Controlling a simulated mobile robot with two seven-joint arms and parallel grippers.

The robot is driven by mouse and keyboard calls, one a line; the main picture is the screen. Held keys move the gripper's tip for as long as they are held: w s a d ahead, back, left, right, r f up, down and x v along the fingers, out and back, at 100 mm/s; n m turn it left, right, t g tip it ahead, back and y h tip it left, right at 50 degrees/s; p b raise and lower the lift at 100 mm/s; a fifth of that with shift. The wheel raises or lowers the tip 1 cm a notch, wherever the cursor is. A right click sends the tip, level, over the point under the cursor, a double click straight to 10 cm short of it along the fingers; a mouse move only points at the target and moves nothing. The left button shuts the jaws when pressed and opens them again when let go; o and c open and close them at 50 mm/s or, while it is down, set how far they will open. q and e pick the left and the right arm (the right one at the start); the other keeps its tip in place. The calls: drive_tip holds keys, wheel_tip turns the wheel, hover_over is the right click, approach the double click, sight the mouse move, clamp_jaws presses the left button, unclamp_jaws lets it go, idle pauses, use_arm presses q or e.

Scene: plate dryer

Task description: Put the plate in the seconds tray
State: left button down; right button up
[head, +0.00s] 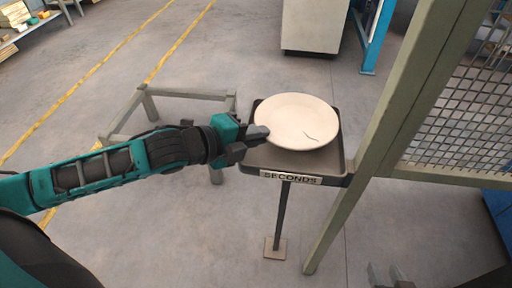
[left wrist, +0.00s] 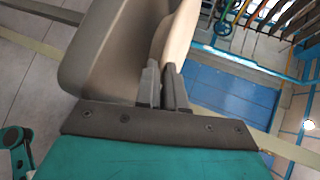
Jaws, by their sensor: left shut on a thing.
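The plate (head: 298,120) is round and cream, with a dark crack line near its lower right. It is over the seconds tray (head: 335,165), a dark square tray on a post with a "SECONDS" label at its front. The plate covers much of the tray; whether it touches the tray floor I cannot tell. My left gripper (head: 262,133) is shut on the plate's left edge. In the left wrist view the fingers (left wrist: 166,85) pinch the plate (left wrist: 181,32) close beside the tray (left wrist: 100,50). My right gripper (head: 390,277) shows at the bottom edge, fingers apart and empty.
A green-grey post (head: 392,120) and mesh guard (head: 460,120) stand just right of the tray. A low metal frame stand (head: 188,94) is behind my left arm. A pale cabinet (head: 313,25) stands behind. Open floor lies in front of the tray.

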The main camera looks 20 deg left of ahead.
use_arm(q)
drive_tip(key=shift+f+b, duration=0.4)
drive_tip(key=shift+f, duration=1.2)
drive_tip(key=shift+f, duration=0.1)
drive_tip(key=shift+f, duration=0.1)
drive_tip(key=c, duration=1.5)
unclamp_jaws()
